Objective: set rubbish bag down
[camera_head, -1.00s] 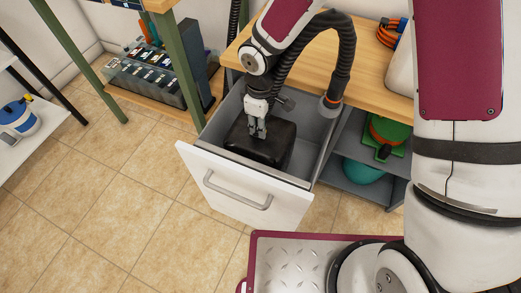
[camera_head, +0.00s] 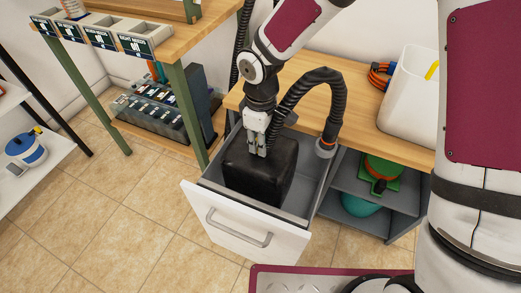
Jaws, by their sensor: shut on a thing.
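The rubbish bag is a black, boxy bag (camera_head: 258,175) in the open drawer (camera_head: 244,240) under the wooden worktop. Its top stands above the drawer's rim, and its lower part is hidden by the drawer front. My gripper (camera_head: 256,150) points down at the bag's top and is shut on it. The fingertips are partly lost against the black bag, and I cannot tell whether the bag's underside touches the drawer floor.
The wooden worktop (camera_head: 340,100) holds a white bin (camera_head: 408,92) and an orange coil (camera_head: 380,74). Grey shelves (camera_head: 345,180) stand right of the drawer. A green-legged bench (camera_head: 187,107) is close on the left. The tiled floor (camera_head: 120,220) at the front left is clear.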

